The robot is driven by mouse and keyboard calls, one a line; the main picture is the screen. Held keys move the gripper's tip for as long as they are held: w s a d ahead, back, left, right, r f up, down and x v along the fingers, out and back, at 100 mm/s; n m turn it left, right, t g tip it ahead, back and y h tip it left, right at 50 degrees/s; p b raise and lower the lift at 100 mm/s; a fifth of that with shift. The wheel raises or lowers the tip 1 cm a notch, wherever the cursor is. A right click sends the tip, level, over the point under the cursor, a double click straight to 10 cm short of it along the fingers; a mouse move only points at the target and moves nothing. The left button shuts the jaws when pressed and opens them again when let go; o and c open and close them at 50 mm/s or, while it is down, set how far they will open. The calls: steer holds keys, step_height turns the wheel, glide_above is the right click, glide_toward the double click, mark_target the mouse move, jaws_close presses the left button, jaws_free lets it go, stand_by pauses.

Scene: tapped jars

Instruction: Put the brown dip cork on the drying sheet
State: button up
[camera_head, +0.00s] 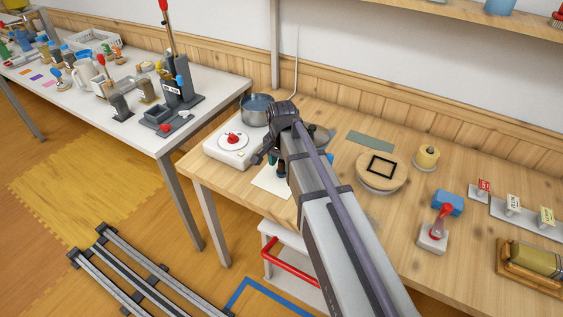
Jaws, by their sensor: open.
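A cream paper sheet (268,183) lies near the front edge of the wooden bench, partly covered by my arm. A flat grey-green sheet (371,140) lies bare further back; I cannot tell for sure which of the two is the drying sheet. My gripper (268,156) points down over the bench between the white scale-like device and the cream sheet. It is small and partly hidden by my own wrist and forearm, with its jaws apart. I cannot make out the brown dip cork; it may be hidden behind my arm.
A metal pot (256,110) and a white device with a red knob (232,141) stand left of my gripper. A round dish (320,137) is partly behind my arm.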

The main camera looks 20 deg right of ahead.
step_height(320, 180, up, 11)
steer(key=p, duration=1)
steer(key=s+n, duration=0.9)
steer(key=s, duration=0.5)
steer(key=shift+s+f+b, duration=0.15)
steer(key=shift+s+b, duration=0.25)
